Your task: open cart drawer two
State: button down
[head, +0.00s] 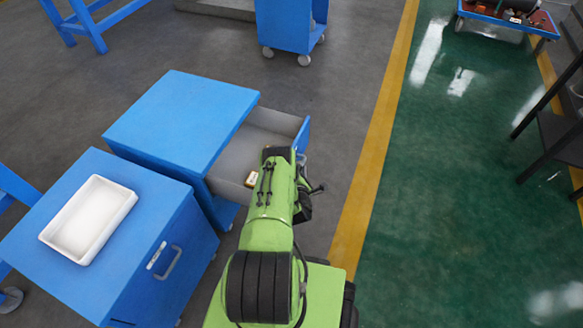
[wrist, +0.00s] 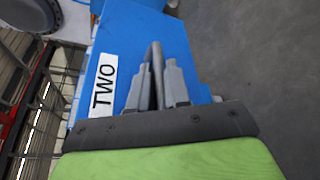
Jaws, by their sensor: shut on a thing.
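The blue cart (head: 180,115) stands left of my arm in the head view, with its grey-lined drawer (head: 268,122) pulled out toward the right. In the wrist view the blue drawer front (wrist: 120,50) carries a white label reading TWO (wrist: 104,84). My gripper (wrist: 160,82) is shut on the grey bar handle (wrist: 155,50) of this drawer. In the head view my arm hides most of the gripper and part of the drawer. A small brownish block with a pale top (head: 250,180) lies inside the drawer.
A nearer blue cart (head: 190,215) with a white tray (head: 127,207) on top and a grey handle stands at lower left. Another blue wheeled cart (head: 285,25) is at the back. Grey floor is clear right of the drawer, up to a yellow line (head: 385,110).

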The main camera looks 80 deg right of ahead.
jog(key=shift+s+a, duration=0.1)
jog(key=shift+s, duration=0.85)
jog(key=c, duration=1.4)
grip_release()
jog(key=shift+c, duration=0.2)
jog(key=p+v, duration=0.8)
jog(key=v, duration=0.7)
jog(key=shift+a+r, duration=0.15)
jog(key=shift+a, duration=0.25)
